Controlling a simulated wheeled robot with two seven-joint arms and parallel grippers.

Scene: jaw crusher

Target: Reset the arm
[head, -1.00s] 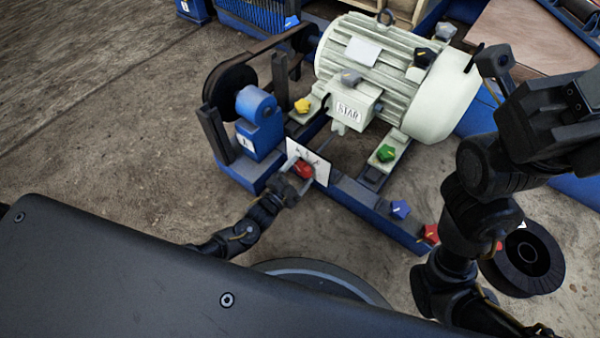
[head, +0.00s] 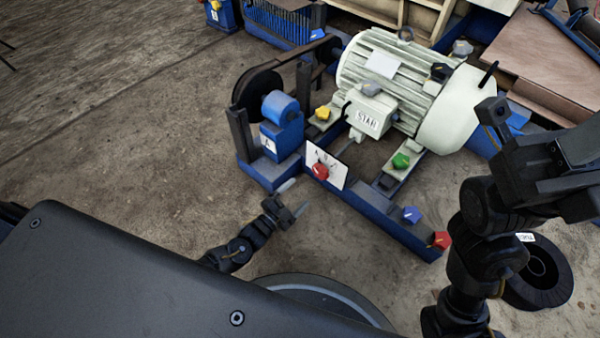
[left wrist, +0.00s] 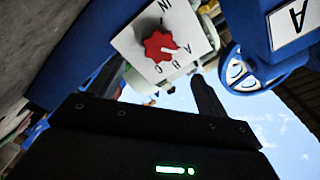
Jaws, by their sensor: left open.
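My left gripper (head: 293,198) is open and empty in the head view, below and left of the white switch plate (head: 326,168). It is apart from the plate's red knob (head: 320,171). In the left wrist view the red knob (left wrist: 160,46) sits on the white plate (left wrist: 192,28), lettered A, B, C and IN. One dark finger (left wrist: 207,100) of mine shows there with nothing against it. My right arm stands at the right of the head view. Its fingertips do not show.
The plate is on a blue frame (head: 375,218) carrying a pale motor (head: 400,85), a belt wheel and several coloured knobs. A blue block (head: 283,136) marked A stands left of the plate. A black spool (head: 540,270) lies at the lower right. Bare floor (head: 130,130) lies to the left.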

